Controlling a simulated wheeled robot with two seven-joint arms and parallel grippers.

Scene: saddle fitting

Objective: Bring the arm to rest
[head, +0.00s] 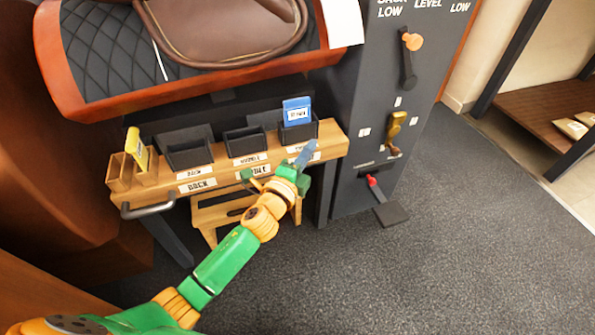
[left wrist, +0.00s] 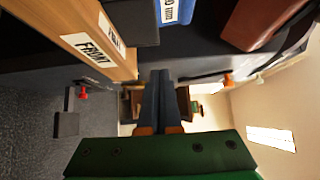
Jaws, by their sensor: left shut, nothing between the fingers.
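My left arm is green and orange and reaches up from the bottom left in the head view. My left gripper (head: 306,154) is at the right end of the wooden rack (head: 225,165), in front of the rack's labels. Its blue-grey fingers are shut with nothing between them. In the left wrist view the two fingers (left wrist: 160,100) lie side by side and point away from the camera, beside the rack's edge (left wrist: 85,38). Whether the gripper touches the rack cannot be told. My right gripper is not in view.
A blue card (head: 297,111) stands in the rack's right bin and a yellow card (head: 137,149) at its left end. A brown saddle (head: 215,30) lies on the padded bench above. The dark lever panel (head: 375,90) stands to the right. Grey floor (head: 450,230) is clear.

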